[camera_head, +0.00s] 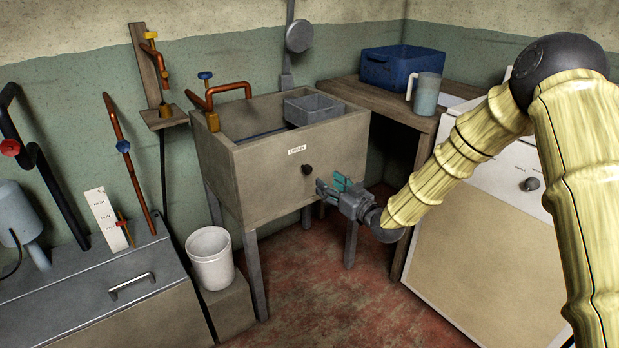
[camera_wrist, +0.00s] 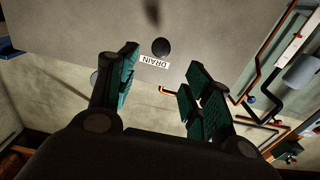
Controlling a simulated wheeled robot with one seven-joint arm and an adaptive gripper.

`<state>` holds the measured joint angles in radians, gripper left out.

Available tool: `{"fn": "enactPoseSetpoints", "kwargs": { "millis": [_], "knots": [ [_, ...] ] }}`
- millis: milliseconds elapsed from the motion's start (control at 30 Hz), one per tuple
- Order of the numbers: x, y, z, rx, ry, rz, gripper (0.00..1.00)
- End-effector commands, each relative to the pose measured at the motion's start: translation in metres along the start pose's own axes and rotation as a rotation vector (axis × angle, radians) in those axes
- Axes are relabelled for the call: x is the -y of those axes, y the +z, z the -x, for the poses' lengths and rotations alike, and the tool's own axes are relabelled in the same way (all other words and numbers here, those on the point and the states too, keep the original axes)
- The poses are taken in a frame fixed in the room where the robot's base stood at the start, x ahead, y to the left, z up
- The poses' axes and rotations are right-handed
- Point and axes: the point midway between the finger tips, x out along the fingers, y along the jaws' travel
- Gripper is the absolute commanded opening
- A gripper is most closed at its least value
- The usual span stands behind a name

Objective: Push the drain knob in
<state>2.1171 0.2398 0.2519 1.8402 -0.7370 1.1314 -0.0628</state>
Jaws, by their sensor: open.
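The drain knob (camera_head: 307,169) is a small dark round knob on the front face of the grey sink (camera_head: 250,192), just below a white label (camera_head: 297,150) reading DRAIN. The knob (camera_wrist: 160,47) also shows in the wrist view, beside the label (camera_wrist: 156,62), beyond the fingertips and roughly between their lines. My gripper (camera_head: 330,185) is in front of the sink, to the right of and slightly below the knob in the head view. In the wrist view its two green-padded fingers (camera_wrist: 162,75) are spread apart with nothing between them. The gripper appears apart from the knob.
A grey bin (camera_head: 316,108) sits in the sink. A white bucket (camera_head: 211,260) stands on a block at left. A wooden bench with a blue crate (camera_head: 400,67) and a jug (camera_head: 425,95) stands behind right. A white appliance (camera_head: 490,215) is at right. Red floor shows below the sink.

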Motion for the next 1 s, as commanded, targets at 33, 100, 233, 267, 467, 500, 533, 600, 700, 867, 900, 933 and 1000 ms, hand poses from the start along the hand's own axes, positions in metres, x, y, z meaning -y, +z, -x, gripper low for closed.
{"fn": "enactPoseSetpoints", "kwargs": {
  "millis": [33, 100, 233, 267, 467, 500, 533, 600, 700, 867, 900, 933, 1000],
  "knots": [
    [0.000, 0.000, -0.004, -0.001, -0.001, 0.001, 0.50],
    [0.000, 0.000, -0.011, -0.001, -0.001, 0.002, 0.50],
    [0.001, 0.001, -0.030, 0.000, -0.002, 0.001, 0.50],
    [0.001, 0.001, -0.035, 0.000, -0.002, 0.002, 0.50],
    [0.000, 0.001, -0.068, 0.000, 0.000, 0.000, 0.50],
    [0.001, 0.001, -0.074, 0.001, -0.001, 0.000, 0.50],
    [0.001, 0.001, -0.078, 0.001, -0.001, 0.000, 0.50],
    [0.001, 0.002, -0.086, 0.001, -0.001, 0.000, 0.50],
    [0.000, 0.001, -0.096, 0.001, 0.000, 0.000, 0.50],
    [0.000, 0.001, -0.103, 0.002, 0.000, 0.000, 0.50],
    [0.000, 0.001, -0.104, 0.002, 0.000, -0.001, 0.50],
    [0.000, 0.001, -0.105, 0.002, 0.000, -0.001, 0.50],
    [0.001, 0.001, -0.105, 0.002, 0.000, -0.001, 0.50]
  ]
}}
